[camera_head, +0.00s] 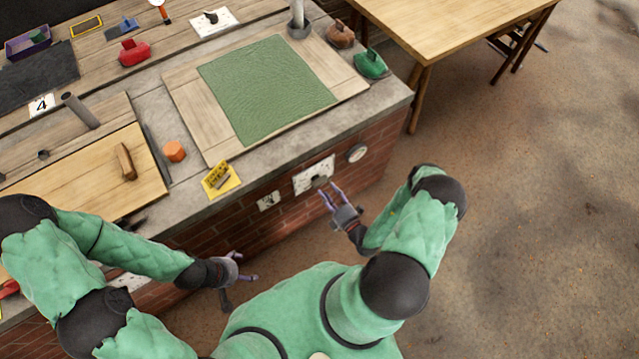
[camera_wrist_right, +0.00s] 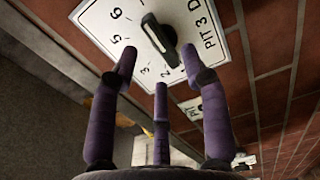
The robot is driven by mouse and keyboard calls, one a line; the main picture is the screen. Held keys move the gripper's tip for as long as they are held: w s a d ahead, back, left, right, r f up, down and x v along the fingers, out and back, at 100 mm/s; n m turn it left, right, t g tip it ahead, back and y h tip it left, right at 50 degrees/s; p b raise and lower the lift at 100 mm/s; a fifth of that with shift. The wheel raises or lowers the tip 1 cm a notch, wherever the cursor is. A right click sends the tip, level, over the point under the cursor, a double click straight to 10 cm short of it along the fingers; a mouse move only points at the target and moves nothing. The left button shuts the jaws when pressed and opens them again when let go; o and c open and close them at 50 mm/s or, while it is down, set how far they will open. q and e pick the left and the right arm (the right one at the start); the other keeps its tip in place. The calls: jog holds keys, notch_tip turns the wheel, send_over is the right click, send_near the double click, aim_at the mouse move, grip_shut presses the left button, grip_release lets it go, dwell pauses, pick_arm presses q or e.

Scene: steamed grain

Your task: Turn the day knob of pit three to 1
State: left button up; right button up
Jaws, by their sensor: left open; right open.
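The pit three day knob (camera_wrist_right: 160,42) is a dark bar on a white dial plate (camera_wrist_right: 95,22) lettered "PIT 3 D", with numbers around it. Its bar slants from upper left to lower right in the right wrist view, the lower end near the 2; I cannot tell which end is the pointer. The plate (camera_head: 303,181) shows on the brick front in the head view. My right gripper (camera_head: 330,193) is open, its purple fingers (camera_wrist_right: 160,68) just short of the knob and spread to either side; contact is unclear. My left gripper (camera_head: 251,277) is open and empty, low before the bricks.
The floor at right is clear.

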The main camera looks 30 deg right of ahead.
aim_at(322, 184)
jog(key=shift+w+a+b, duration=0.2)
jog(key=shift+w+b, duration=0.5)
jog(key=shift+w, duration=2.25)
jog(key=c, duration=0.9)
